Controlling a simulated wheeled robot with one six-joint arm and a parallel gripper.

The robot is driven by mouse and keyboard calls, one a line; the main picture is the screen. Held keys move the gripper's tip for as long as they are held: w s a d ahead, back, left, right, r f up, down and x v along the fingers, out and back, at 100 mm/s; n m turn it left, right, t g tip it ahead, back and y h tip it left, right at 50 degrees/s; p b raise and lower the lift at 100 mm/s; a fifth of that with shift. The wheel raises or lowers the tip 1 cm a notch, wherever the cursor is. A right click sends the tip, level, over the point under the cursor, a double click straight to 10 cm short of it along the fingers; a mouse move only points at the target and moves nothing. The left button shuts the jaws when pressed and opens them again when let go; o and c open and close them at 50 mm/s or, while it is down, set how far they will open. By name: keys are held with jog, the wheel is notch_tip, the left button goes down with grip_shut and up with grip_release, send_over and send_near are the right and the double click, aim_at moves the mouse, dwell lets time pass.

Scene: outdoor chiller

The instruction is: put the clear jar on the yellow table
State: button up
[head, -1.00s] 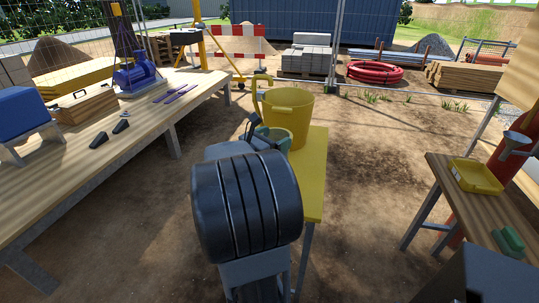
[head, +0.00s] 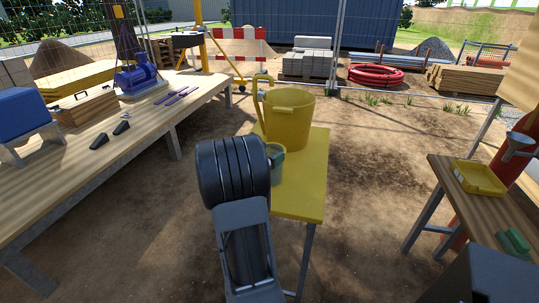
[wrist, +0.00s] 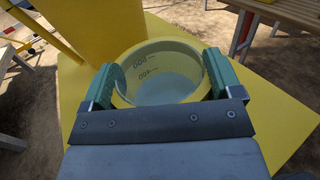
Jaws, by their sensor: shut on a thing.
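The clear jar (wrist: 168,80) has dark markings on its wall and sits between the two green pads of my gripper (wrist: 163,76) in the wrist view. The gripper is shut on it from both sides. In the head view the jar (head: 276,168) appears upright in front of the yellow bucket, partly hidden by my arm. The yellow table (head: 305,190) lies under it; its top also surrounds the jar in the wrist view (wrist: 262,112). I cannot tell whether the jar's base touches the tabletop.
A yellow bucket (head: 290,118) stands on the table just behind the jar. A long wooden bench (head: 75,175) runs along the left. A wooden table (head: 455,205) with a yellow tray (head: 478,178) stands at the right. Bare ground lies between.

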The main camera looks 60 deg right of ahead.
jog(key=shift+f, duration=0.15)
jog(key=shift+f, duration=0.1)
jog(key=o, duration=1.6)
